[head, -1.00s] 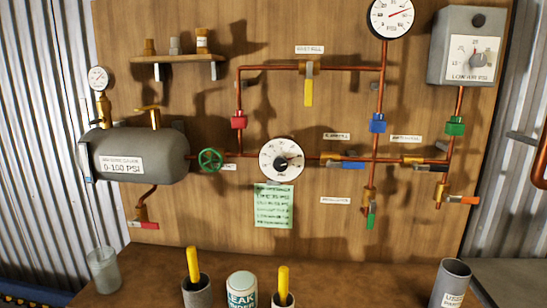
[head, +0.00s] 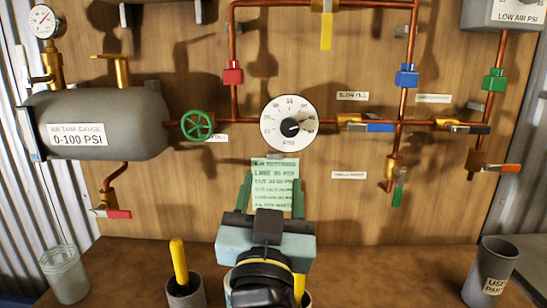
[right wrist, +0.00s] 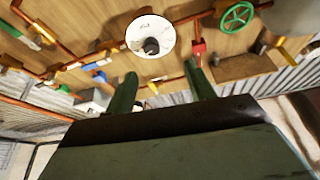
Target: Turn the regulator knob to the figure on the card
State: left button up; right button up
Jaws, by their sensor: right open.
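The regulator knob (head: 289,128) is black and sits at the centre of a white round dial marked PSI (head: 275,107) on the wooden panel. The knob also shows in the right wrist view (right wrist: 152,45), beyond the fingertips. The green card (head: 275,185) hangs just below the dial; its small print is hard to read, though a line seems to begin "LINE". My right gripper (head: 271,190) is open and empty, in front of the card and below the knob, not touching it. Its two green fingers (right wrist: 160,84) stand apart in the wrist view. My left gripper is in no view.
A green handwheel (head: 197,125) is left of the dial, beside the grey air tank (head: 110,112). A blue-handled valve (head: 377,127) is to the right. Below stand a glass jar (head: 64,277), a cup with a yellow-handled tool (head: 179,262) and a grey used-parts cup (head: 490,270).

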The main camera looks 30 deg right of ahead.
aim_at(289, 129)
jog(key=shift+m+g+h, duration=0.3)
jog(key=shift+m+h, duration=0.2)
jog(key=shift+m, duration=0.2)
jog(key=p+x, duration=0.1)
jog(key=x, duration=0.3)
jog(key=p+x, duration=0.1)
jog(key=x, duration=0.4)
jog(key=s+d+p+x, duration=0.1)
jog(key=x, duration=0.3)
jog(key=shift+w+d+r, duration=0.2)
jog(key=shift+r, duration=0.2)
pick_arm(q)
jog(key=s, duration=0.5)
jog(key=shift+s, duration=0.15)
pick_arm(e)
jog(key=c, duration=1)
